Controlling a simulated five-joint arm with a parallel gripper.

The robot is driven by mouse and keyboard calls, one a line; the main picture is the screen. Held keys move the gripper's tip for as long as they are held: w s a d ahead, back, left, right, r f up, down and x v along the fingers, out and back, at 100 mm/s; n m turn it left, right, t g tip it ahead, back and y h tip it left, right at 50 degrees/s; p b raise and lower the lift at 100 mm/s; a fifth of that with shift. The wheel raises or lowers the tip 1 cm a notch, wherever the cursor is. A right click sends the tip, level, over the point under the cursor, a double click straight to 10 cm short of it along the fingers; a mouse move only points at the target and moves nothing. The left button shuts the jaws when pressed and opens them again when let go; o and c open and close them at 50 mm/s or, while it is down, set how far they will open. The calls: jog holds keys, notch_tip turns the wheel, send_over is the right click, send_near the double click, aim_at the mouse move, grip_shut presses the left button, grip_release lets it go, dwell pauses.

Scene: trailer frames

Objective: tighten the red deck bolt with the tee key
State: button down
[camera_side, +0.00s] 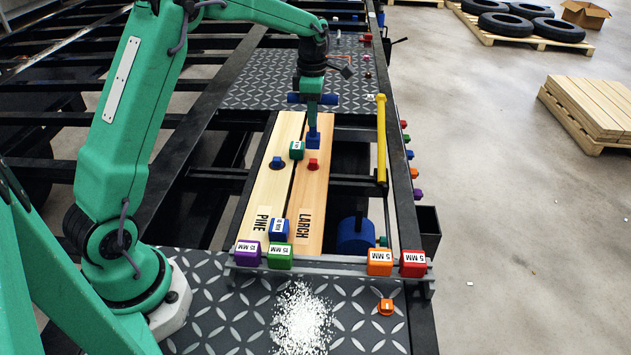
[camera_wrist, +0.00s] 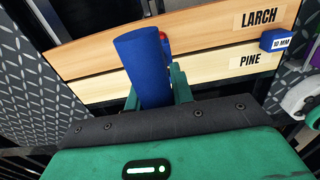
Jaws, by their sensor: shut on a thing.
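My gripper (camera_side: 312,98) is shut on the blue handle of a tee key (camera_side: 294,98), above the deck boards. In the wrist view the blue handle (camera_wrist: 143,65) stands between the green fingers (camera_wrist: 155,95). The key hangs down to a blue block-shaped end (camera_side: 313,141). The red deck bolt (camera_side: 313,164) stands on the larch board (camera_side: 312,205), just in front of that end in the side view. A red piece, seemingly this bolt (camera_wrist: 165,43), is partly hidden behind the handle in the wrist view. I cannot tell whether key and bolt touch.
A blue bolt (camera_side: 277,163) stands on the pine board (camera_side: 262,190). A green labelled block (camera_side: 297,150) and blue 10 MM block (camera_side: 278,229) stand near the boards. Several labelled blocks line the front rail (camera_side: 330,262). A yellow bar (camera_side: 381,140) stands right; white granules (camera_side: 303,320) lie in front.

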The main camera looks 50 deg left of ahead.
aim_at(313, 135)
jog(key=shift+f, duration=3.25)
jog(key=m, duration=1.4)
jog(key=shift+m, duration=2.4)
jog(key=shift+w+r, duration=0.1)
jog(key=shift+r, duration=0.15)
jog(key=shift+r, duration=2.3)
